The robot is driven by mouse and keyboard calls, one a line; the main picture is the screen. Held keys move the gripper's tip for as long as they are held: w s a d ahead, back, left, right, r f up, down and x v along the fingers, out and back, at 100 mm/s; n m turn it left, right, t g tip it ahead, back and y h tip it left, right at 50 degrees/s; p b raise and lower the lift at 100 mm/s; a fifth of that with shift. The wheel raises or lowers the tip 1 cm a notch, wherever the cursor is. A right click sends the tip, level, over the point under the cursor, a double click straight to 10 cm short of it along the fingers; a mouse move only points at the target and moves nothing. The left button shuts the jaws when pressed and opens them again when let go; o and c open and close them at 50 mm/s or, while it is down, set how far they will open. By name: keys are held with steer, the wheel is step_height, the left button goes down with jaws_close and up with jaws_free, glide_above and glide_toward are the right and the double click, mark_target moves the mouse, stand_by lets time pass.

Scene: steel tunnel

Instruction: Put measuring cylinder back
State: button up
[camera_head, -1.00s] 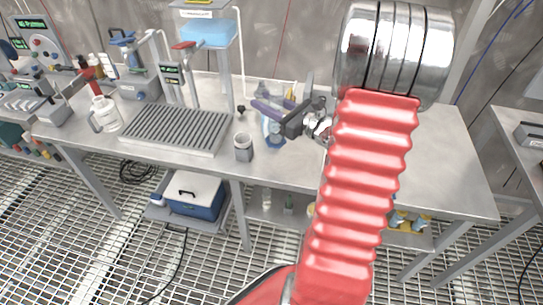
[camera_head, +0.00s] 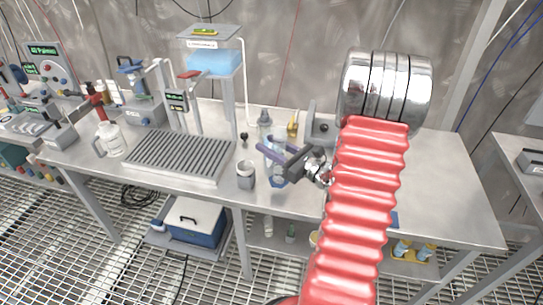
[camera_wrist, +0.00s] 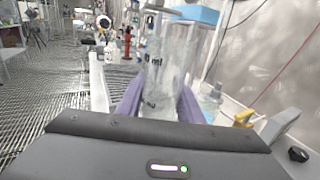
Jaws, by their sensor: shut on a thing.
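The measuring cylinder (camera_wrist: 166,65) is clear, with dark markings and a readable "ml" in the wrist view. It stands roughly upright between my purple fingers. In the head view the cylinder (camera_head: 279,174) shows a bluish base below my gripper (camera_head: 272,156). My gripper is shut on it. The base is close to the bench top near the front edge; I cannot tell whether it touches. My fingers hide part of the cylinder in the head view.
A grey cup (camera_head: 246,176) stands just left of the cylinder. Behind are a clear bottle (camera_head: 264,122), a yellow item (camera_head: 293,125) and a grey upright device (camera_head: 318,130). A ribbed tray (camera_head: 180,155) lies left. Bare bench (camera_head: 440,185) shows right of my arm.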

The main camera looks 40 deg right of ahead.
steer(key=shift+f, duration=2.05)
steer(key=o, duration=1.1)
steer(key=shift+f, duration=0.1)
steer(key=s+d, duration=0.2)
steer(key=s, duration=0.9)
steer(key=shift+s+d, duration=0.15)
steer(key=shift+s, duration=0.2)
steer(key=shift+s, duration=0.1)
